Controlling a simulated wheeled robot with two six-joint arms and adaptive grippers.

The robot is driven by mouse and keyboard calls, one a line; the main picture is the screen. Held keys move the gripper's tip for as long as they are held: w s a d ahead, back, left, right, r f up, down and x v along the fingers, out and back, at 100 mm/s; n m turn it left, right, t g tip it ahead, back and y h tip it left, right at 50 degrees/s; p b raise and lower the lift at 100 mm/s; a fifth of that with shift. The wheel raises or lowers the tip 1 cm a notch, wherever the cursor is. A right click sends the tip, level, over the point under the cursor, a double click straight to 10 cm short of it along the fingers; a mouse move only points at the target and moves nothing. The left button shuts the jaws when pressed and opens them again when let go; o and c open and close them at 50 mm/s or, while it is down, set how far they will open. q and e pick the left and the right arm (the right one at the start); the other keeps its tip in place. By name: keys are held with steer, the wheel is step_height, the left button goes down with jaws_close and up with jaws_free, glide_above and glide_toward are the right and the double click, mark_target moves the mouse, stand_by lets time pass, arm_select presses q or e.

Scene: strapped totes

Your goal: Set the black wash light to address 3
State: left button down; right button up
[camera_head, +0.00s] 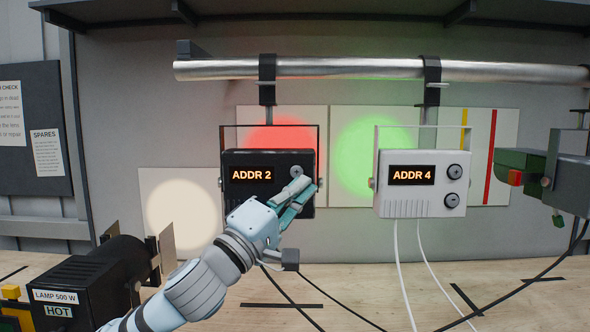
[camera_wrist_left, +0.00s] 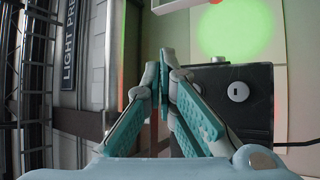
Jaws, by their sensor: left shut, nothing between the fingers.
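The black wash light (camera_head: 240,203) hangs from the pipe at the middle, and its display (camera_head: 251,175) reads ADDR 2. Its upper round grey knob (camera_head: 297,171) shows at the right of its face. The area below that knob is covered by my left gripper (camera_head: 304,186), so a lower knob cannot be seen. My left gripper is shut and empty, with its fingertips in front of the light's lower right face; contact cannot be told. In the left wrist view the closed fingers (camera_wrist_left: 166,62) are beside the black housing (camera_wrist_left: 255,80), which shows a knob (camera_wrist_left: 238,91).
A white wash light (camera_head: 420,208) reading ADDR 4 hangs to the right, with two knobs. A lamp (camera_head: 75,285) marked HOT stands at the lower left, near my left arm. A grey and green fixture (camera_head: 570,182) is at the right edge. Cables trail over the wooden bench (camera_head: 350,283).

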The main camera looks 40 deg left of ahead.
mark_target(297, 172)
arm_select(q)
steer(key=w+a+p, duration=0.4)
steer(key=shift+w, duration=0.4)
stand_by(0.4)
steer(key=shift+w, duration=0.1)
stand_by(0.7)
steer(key=shift+w+a+p, duration=0.25)
steer(key=shift+w+p, duration=0.05)
steer(key=shift+p, duration=0.05)
steer(key=shift+w+a+p, duration=0.2)
steer(key=shift+w+p, duration=0.05)
steer(key=shift+p, duration=0.05)
stand_by(0.6)
stand_by(0.3)
steer(key=shift+s+d+b, duration=0.45)
steer(key=shift+s+b, duration=0.15)
steer(key=shift+b, duration=0.5)
